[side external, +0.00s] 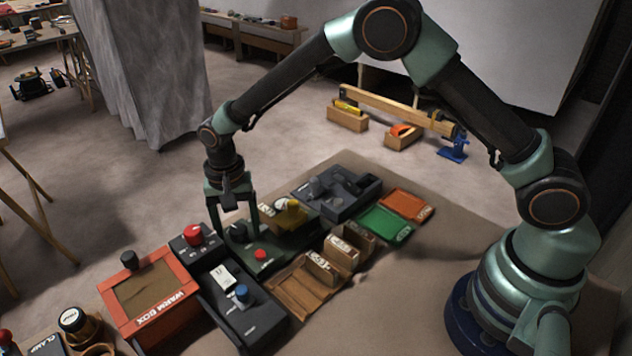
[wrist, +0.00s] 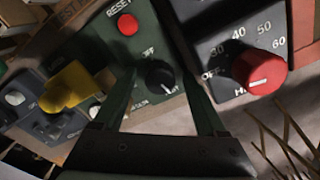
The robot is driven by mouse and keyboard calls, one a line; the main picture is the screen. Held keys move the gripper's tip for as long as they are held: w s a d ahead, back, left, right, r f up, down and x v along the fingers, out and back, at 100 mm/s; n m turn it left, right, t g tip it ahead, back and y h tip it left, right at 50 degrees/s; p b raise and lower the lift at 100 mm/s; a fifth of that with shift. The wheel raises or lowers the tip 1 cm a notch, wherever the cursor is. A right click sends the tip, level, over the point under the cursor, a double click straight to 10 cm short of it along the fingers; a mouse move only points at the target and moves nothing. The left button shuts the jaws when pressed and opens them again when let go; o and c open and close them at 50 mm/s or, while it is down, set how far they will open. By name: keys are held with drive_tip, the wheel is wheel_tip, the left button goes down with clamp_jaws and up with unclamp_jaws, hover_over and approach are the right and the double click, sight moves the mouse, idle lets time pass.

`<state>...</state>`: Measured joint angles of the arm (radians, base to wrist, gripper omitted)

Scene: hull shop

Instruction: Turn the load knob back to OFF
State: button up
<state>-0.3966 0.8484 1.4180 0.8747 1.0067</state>
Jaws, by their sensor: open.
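A black knob (wrist: 158,74) sits on a dark green panel (wrist: 105,32) in the wrist view. A red RESET button (wrist: 127,25) is on the same panel. In the side view this green box (side external: 275,262) carries the black knob (side external: 237,231) and a red button. My gripper (side external: 235,226) points down at the knob with fingers apart. In the wrist view the fingers (wrist: 160,85) lie on either side of the knob; I cannot tell whether they touch it.
A dark box with a large red knob (wrist: 260,70) stands close beside my right finger in the wrist view. A yellow knob (wrist: 70,88) is on the left. The side view shows an orange WARM BOX (side external: 178,320) and wooden bins (side external: 305,284) nearby.

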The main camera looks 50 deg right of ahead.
clamp_jaws()
